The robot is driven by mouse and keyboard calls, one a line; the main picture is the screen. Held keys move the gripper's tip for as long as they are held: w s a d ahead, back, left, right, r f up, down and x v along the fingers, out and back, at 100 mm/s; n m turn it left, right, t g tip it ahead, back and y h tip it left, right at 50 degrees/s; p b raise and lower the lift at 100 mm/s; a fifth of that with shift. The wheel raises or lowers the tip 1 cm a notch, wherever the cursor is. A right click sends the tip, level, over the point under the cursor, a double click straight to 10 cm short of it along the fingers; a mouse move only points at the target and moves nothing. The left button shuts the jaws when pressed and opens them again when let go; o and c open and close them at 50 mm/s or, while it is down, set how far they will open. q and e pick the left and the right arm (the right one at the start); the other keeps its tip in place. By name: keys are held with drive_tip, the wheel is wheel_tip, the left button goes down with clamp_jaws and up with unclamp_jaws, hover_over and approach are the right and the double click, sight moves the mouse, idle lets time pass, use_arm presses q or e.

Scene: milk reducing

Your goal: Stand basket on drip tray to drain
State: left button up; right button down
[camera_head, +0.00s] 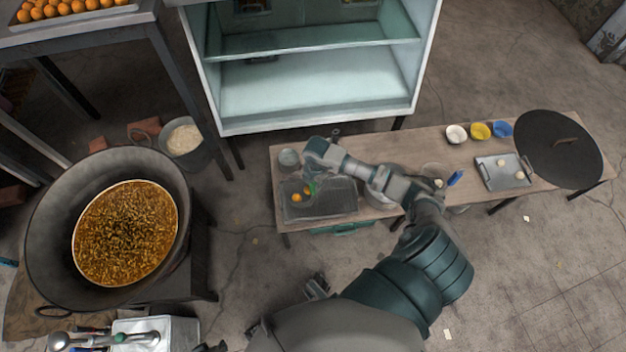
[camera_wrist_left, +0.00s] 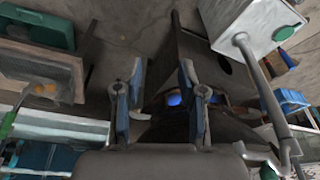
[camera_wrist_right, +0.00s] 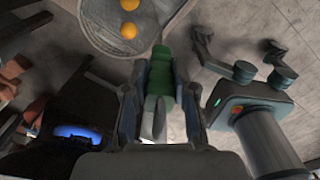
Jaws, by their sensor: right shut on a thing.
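The drip tray (camera_head: 345,204) is a grey rectangular tray at the left end of the wooden table. The basket (camera_wrist_right: 90,22) is a round mesh ladle with a green handle (camera_wrist_right: 162,72) and two orange balls (camera_wrist_right: 128,30). In the head view the balls (camera_head: 296,198) show over the tray's left half; I cannot tell whether the basket touches it. My right gripper (camera_wrist_right: 160,105) is shut on the green handle, and its arm hides part of the table in the head view. My left gripper (camera_wrist_left: 160,98) is open and empty, away from the table.
A large wok (camera_head: 48,240) of brown liquid stands at left. A glass cabinet (camera_head: 310,85) stands behind the table (camera_head: 400,150). A small metal bowl (camera_head: 289,158) is by the tray. Colored bowls (camera_head: 480,131), a smaller tray (camera_head: 490,172) and a round dark lid (camera_head: 550,155) lie right.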

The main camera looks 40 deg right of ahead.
wheel_tip(320, 180, down, 4)
drive_tip(key=b, duration=0.3)
use_arm(q)
drive_tip(key=w+d+r+t+h, duration=0.1)
drive_tip(key=w+d+r+t, duration=0.1)
drive_tip(key=w, duration=0.4)
drive_tip(key=w+d+r+t, duration=0.1)
drive_tip(key=w+d+t, duration=0.1)
drive_tip(key=w+t, duration=0.3)
drive_tip(key=shift+w+d+r+t+h, duration=0.2)
drive_tip(key=shift+w+r+t+h, duration=0.15)
drive_tip(key=shift+w, duration=0.25)
use_arm(e)
drive_tip(key=shift+w+f, duration=0.1)
use_arm(q)
drive_tip(key=shift+f, duration=0.15)
use_arm(e)
drive_tip(key=shift+f, duration=0.2)
drive_tip(key=c, duration=0.9)
unclamp_jaws()
drive_tip(key=shift+b, duration=0.3)
drive_tip(key=shift+o, duration=0.2)
wheel_tip(320, 180, up, 12)
drive_tip(key=shift+d+f, duration=0.1)
drive_tip(key=shift+d, duration=0.05)
